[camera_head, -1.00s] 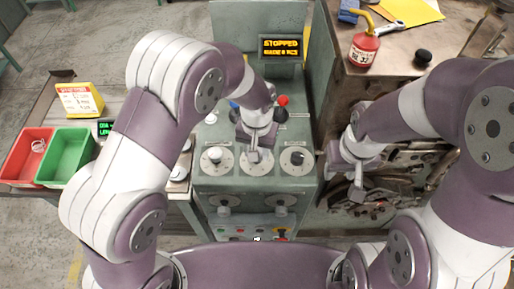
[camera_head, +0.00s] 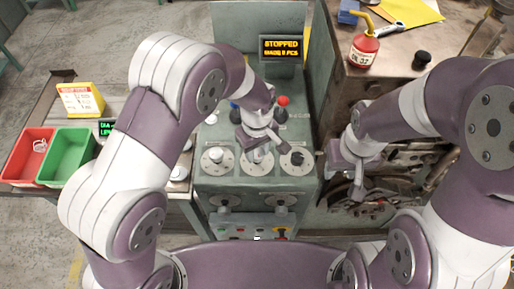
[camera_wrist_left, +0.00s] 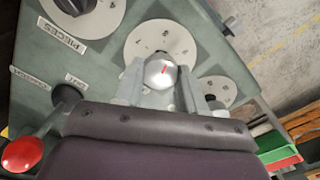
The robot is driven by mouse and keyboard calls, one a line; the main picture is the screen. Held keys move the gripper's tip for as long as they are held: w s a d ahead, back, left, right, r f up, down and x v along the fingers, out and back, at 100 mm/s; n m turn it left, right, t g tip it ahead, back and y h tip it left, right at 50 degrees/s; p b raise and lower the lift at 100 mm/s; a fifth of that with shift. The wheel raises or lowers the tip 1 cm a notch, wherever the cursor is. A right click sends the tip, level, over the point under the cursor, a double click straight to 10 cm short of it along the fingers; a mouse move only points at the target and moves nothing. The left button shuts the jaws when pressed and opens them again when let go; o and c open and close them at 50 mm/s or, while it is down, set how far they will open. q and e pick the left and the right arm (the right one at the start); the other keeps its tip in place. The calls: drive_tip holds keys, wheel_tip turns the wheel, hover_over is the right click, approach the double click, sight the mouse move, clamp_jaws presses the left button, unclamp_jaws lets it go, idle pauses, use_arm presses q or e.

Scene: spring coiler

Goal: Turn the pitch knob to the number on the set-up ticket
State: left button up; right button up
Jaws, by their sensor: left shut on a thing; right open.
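My left gripper (camera_head: 264,152) is shut on the pale pitch knob (camera_wrist_left: 160,72) of the middle dial. In the left wrist view the two fingers stand on either side of this knob, and a red mark shows on its top. The white dial plate (camera_wrist_left: 150,38) around it carries small numbers that I cannot read surely. In the head view the gripper partly covers the middle dial (camera_head: 258,168). The set-up ticket (camera_head: 78,98) stands on a yellow holder at the left; its print is too small to read. My right gripper (camera_head: 358,180) is open and empty, away from the dials.
A dial with a pale knob (camera_head: 217,156) and one with a black knob (camera_head: 297,158) flank the middle dial. A display (camera_head: 282,48) reads STOPPED. Red (camera_head: 27,150) and green (camera_head: 66,157) bins are at the left; an oil can (camera_head: 365,48) stands right.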

sight(257, 153)
use_arm(q)
drive_tip(key=shift+r+n, duration=0.1)
drive_tip(key=shift+n, duration=0.8)
drive_tip(key=o, duration=1.1)
drive_tip(key=shift+c, duration=0.2)
wheel_tip(257, 153, up, 13)
drive_tip(key=shift+b, duration=0.4)
drive_tip(key=shift+f, duration=0.2)
